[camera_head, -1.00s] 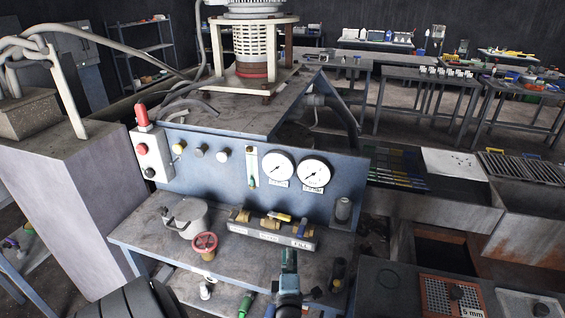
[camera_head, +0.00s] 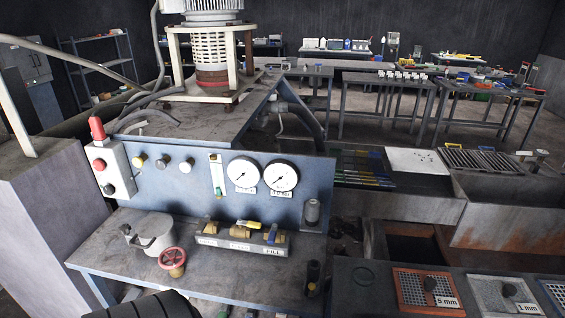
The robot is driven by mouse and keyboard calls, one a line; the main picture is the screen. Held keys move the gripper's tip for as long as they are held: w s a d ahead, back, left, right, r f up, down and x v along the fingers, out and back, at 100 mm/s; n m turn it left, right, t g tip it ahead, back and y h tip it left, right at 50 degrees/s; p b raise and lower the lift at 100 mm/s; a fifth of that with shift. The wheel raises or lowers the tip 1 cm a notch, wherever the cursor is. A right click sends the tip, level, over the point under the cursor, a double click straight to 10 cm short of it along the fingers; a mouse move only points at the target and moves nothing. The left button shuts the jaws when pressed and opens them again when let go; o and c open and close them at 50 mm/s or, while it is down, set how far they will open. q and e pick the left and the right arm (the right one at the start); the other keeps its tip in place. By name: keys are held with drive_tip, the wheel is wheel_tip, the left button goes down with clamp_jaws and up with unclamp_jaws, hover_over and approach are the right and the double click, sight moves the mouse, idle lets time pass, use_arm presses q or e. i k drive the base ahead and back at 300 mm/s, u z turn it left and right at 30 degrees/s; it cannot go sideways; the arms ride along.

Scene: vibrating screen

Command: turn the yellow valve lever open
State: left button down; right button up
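The yellow valve lever (camera_head: 249,225) sits on a brass valve in the middle of a grey valve block (camera_head: 240,246) on the bench. It lies roughly along the block, pointing right. A brass valve (camera_head: 211,228) stands to its left, and a valve with a blue lever (camera_head: 272,233) to its right. The block carries white labels; the right one reads "FILL". Neither gripper is in view, so I cannot see what they hold or how far they are from the lever.
A red handwheel (camera_head: 173,262) and a grey pot (camera_head: 150,232) stand left of the block. A blue panel (camera_head: 320,200) with two gauges rises behind it. A dark bottle-like object (camera_head: 313,278) stands to the right. The bench front (camera_head: 235,282) is clear.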

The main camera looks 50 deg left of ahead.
sight(251, 224)
drive_tip(key=z, duration=0.85)
drive_tip(key=k, duration=1.1)
drive_tip(key=u, duration=1.05)
drive_tip(key=i, duration=0.5)
